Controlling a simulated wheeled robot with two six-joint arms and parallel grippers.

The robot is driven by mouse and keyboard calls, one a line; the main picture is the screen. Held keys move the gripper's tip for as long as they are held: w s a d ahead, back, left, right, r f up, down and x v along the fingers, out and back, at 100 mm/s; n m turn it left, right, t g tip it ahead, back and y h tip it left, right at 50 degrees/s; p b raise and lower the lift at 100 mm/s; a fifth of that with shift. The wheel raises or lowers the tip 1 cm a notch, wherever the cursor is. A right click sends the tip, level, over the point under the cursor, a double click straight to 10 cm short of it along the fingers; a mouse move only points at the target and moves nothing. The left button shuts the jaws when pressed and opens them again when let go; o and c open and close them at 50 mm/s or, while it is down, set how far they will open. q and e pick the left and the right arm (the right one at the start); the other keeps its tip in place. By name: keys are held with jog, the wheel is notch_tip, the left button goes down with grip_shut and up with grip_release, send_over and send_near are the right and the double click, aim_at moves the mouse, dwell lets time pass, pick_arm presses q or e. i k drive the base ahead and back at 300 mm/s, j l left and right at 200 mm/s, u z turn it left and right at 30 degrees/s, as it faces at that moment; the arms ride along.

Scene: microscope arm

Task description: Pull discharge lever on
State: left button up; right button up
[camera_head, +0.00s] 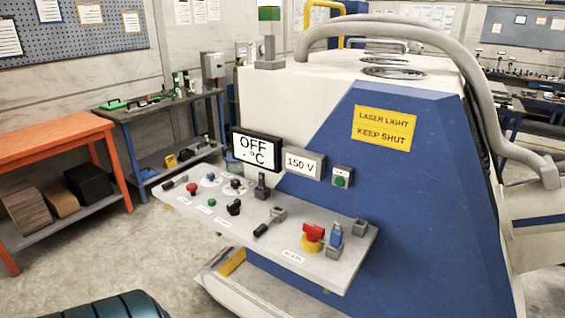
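A blue and white machine (385,180) carries a slanted grey control panel (215,222) on its front. The small panel labels are too small to read, so I cannot tell which is the discharge lever. Neither of my grippers is in view.
The panel also holds a red switch on a yellow base (312,236), a blue-topped control (335,237), a red button (192,189) and black knobs. A green button (340,182) is on the machine. An orange table (45,138) stands left. Bare floor (150,245) lies before the panel.

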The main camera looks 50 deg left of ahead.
aim_at(184, 177)
jog(key=u, duration=2.3)
jog(key=i+z, duration=0.05)
